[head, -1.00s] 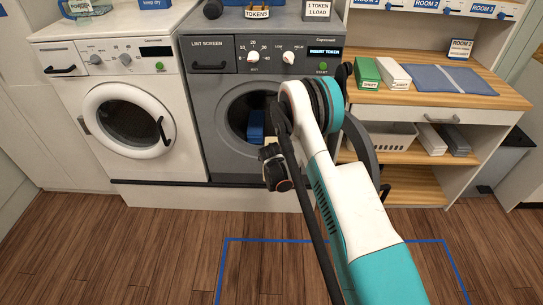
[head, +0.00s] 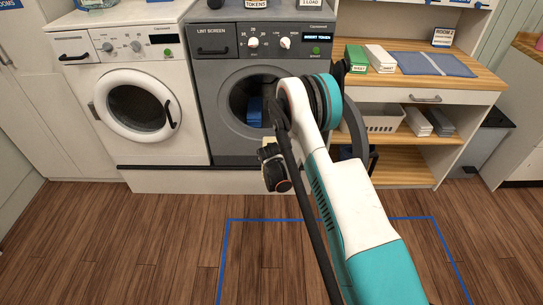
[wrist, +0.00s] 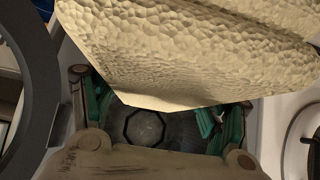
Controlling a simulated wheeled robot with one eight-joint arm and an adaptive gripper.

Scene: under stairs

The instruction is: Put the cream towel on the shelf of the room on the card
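The cream towel (wrist: 190,55) is a pale, bumpy-textured cloth that fills the upper part of the wrist view. It lies across my gripper (wrist: 158,112), whose teal finger links show on both sides below it. My gripper looks shut on the towel, though the towel hides the fingertips. A room card (head: 443,37) reading ROOM 2 stands at the back of the wooden counter. Blue shelf labels (head: 481,4) are cut off at the top edge.
The dryer's round door (head: 357,120) stands open beside my arm, with a blue item (head: 254,111) in the drum. A white washer (head: 75,80) is at left. Floor in front is clear.

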